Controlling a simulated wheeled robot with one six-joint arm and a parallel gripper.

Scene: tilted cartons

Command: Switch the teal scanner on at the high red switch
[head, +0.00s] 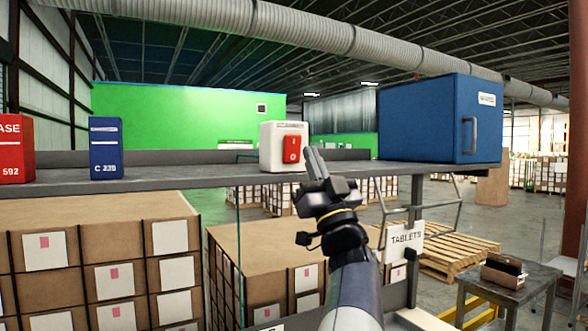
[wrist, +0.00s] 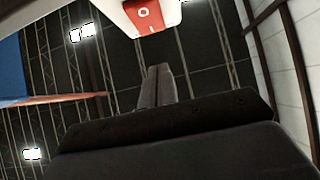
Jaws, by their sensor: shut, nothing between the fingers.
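The high red switch (head: 292,149) is a red rocker marked I and O on a white box (head: 270,148) standing on the grey shelf. In the wrist view, the rocker's lower O end (wrist: 143,13) shows at the top, beyond the fingertips. My gripper (head: 312,152) is shut and empty, pointing up just right of the rocker in the head view. In the wrist view my fingers (wrist: 159,70) are together, with a visible gap in the picture between their tips and the rocker. I cannot make out a teal scanner in either view.
A blue cabinet (head: 428,122) stands on the shelf (head: 200,178) to the right. A blue carton (head: 105,150) and a red carton (head: 15,150) stand to the left. Stacked boxes (head: 95,250) fill the space below. A small table (head: 540,278) stands at lower right.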

